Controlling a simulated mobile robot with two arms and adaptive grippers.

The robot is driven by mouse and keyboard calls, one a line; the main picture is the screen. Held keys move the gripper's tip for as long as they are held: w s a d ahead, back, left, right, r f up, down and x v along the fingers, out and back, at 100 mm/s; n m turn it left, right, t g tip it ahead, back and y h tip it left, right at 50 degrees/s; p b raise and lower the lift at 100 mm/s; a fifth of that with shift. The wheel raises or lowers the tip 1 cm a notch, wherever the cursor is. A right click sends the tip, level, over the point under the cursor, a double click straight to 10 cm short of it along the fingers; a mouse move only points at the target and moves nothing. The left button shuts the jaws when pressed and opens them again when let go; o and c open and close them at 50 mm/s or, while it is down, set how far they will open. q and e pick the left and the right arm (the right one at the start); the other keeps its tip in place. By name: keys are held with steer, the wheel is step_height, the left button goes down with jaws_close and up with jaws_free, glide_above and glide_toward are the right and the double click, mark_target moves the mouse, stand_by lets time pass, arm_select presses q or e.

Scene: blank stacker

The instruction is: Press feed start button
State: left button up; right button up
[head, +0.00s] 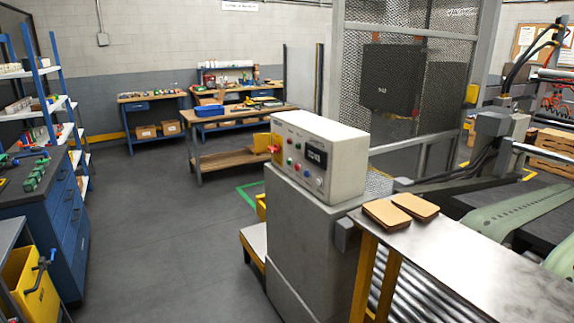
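A white control box (340,160) stands on a grey pedestal (310,235) near the middle of the head view. Its slanted front panel faces left and carries a small dark display (316,155) and several small coloured buttons, including red and green ones (297,167). A red knob on a yellow plate (275,148) sits at the panel's left edge. The button labels are too small to read, so I cannot tell which one is feed start. Neither of my grippers is in view.
A metal table (480,265) with two brown stacks of blanks (386,214) stands right of the pedestal, above rollers. A mesh guard (400,100) rises behind. A blue cabinet (60,220) is at the left. The grey floor (170,230) between is clear.

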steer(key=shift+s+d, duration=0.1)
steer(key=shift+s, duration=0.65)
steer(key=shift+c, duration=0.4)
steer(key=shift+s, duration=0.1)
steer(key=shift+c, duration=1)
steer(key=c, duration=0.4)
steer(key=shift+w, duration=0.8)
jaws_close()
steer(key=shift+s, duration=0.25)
